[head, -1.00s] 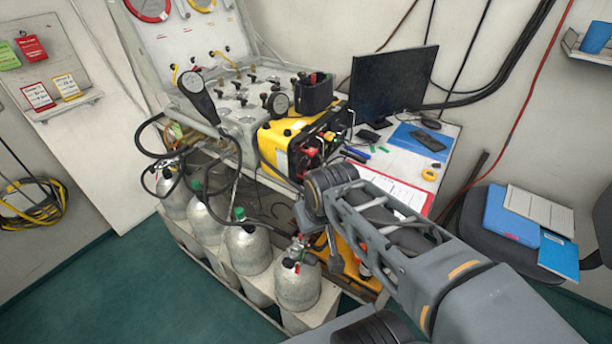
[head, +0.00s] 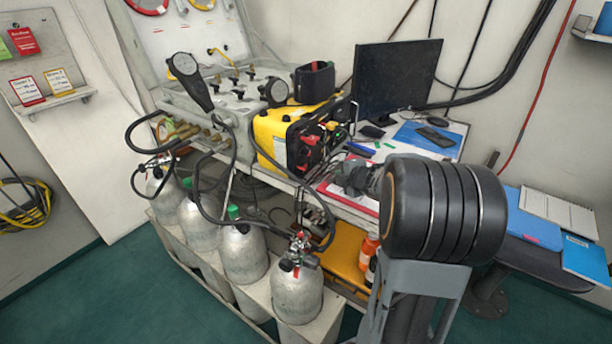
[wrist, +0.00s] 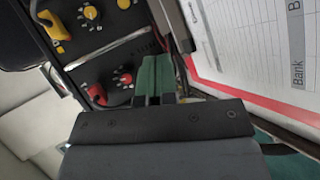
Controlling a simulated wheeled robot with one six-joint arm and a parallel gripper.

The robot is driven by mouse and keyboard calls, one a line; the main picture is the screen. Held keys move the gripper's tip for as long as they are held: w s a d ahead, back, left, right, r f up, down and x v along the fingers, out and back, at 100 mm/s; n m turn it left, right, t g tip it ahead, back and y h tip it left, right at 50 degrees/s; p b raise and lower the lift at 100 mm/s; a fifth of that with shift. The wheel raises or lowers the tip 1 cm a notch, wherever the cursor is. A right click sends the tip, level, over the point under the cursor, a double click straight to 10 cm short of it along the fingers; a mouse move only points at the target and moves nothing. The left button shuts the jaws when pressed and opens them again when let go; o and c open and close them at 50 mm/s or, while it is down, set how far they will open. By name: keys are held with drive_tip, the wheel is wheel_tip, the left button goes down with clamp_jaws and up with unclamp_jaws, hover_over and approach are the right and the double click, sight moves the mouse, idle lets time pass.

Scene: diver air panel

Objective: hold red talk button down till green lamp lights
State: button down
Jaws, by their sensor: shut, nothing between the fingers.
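The yellow comms box (head: 268,140) stands on the bench, its dark front panel carrying red and black controls. In the wrist view the panel (wrist: 110,60) shows a yellow knob (wrist: 90,13), a red dial (wrist: 125,78) and a red lever-like part (wrist: 97,93). I cannot tell which red part is the talk button. No lit green lamp can be made out. My gripper (wrist: 153,75) is shut and empty, its green fingers just beside the panel's edge, apparently apart from the controls. In the head view my arm mostly hides it.
A red-edged clipboard (wrist: 255,60) lies next to my fingers. Several grey cylinders (head: 297,295) stand in front of the bench.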

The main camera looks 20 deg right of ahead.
sight(305, 167)
drive_tip(key=shift+d+f+n+y, duration=0.1)
drive_tip(key=shift+f+n+y, duration=0.7)
drive_tip(key=shift+f, duration=0.4)
drive_tip(key=shift+b, duration=0.3)
drive_tip(key=shift+w+a+b, duration=0.1)
drive_tip(key=shift+w+a, duration=0.7)
drive_tip(key=shift+w, duration=0.4)
drive_tip(key=shift+w+a+b, duration=0.15)
drive_tip(key=shift+w+a, duration=0.7)
drive_tip(key=shift+w, duration=0.4)
drive_tip(key=shift+w+a+b, duration=0.1)
drive_tip(key=shift+w+a, duration=0.7)
drive_tip(key=shift+w, duration=0.4)
drive_tip(key=shift+w, duration=0.1)
drive_tip(key=shift+w+a, duration=0.2)
drive_tip(key=shift+w, duration=0.05)
drive_tip(key=shift+w+a, duration=0.25)
drive_tip(key=shift+w, duration=0.05)
drive_tip(key=shift+d, duration=0.1)
idle(0.9)
drive_tip(key=shift+s+d, duration=0.35)
drive_tip(key=shift+s, duration=0.3)
